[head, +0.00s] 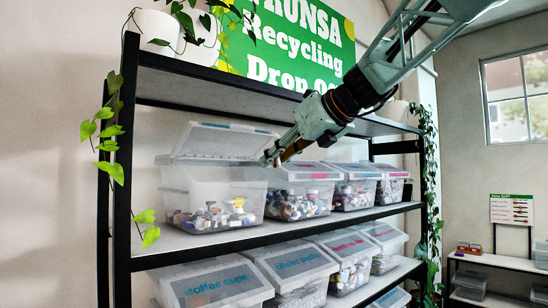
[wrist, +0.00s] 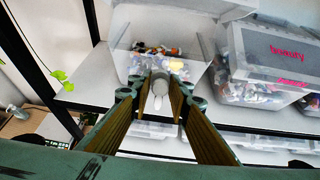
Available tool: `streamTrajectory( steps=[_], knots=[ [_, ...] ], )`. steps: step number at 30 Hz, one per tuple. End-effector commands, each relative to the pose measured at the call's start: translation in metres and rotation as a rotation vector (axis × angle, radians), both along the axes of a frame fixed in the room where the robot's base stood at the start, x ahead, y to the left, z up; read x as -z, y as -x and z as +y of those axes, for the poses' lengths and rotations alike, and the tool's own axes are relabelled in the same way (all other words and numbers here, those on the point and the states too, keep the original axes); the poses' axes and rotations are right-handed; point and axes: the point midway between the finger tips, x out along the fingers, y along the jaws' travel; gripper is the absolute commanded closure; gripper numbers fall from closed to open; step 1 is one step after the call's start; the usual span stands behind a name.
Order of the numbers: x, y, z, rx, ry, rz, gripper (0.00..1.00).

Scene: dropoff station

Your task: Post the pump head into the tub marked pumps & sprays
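My gripper (head: 272,158) is at the front right upper edge of a clear tub (head: 190,181) on the middle shelf. The tub's lid (head: 228,141) stands raised, and its label is too small to read. Mixed small caps and pump parts lie inside the tub. In the wrist view a white rounded piece, which looks like the pump head (wrist: 160,88), sits between my fingertips, and my gripper (wrist: 160,84) appears shut on it. The open tub (wrist: 126,52) lies just beyond the fingertips in that view. The pump head cannot be made out in the head view.
A closed tub with a pink label (head: 303,198) stands right of the open tub; its label reads "beauty" in the wrist view (wrist: 286,53). More closed tubs stand further right and on the shelf below (head: 215,286). An upper shelf board (head: 200,88) runs above the tubs.

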Motion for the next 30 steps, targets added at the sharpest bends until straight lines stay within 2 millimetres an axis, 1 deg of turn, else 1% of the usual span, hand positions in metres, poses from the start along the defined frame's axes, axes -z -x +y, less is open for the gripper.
streamTrajectory(
  steps=[17, 23, 30],
  knots=[
    [-0.001, -0.002, 0.002, 0.0, -0.001, -0.001, 0.87],
    [0.0, -0.009, 0.008, 0.0, 0.0, 0.0, 0.87],
    [0.001, -0.022, 0.02, -0.001, 0.0, 0.0, 0.87]
  ],
)
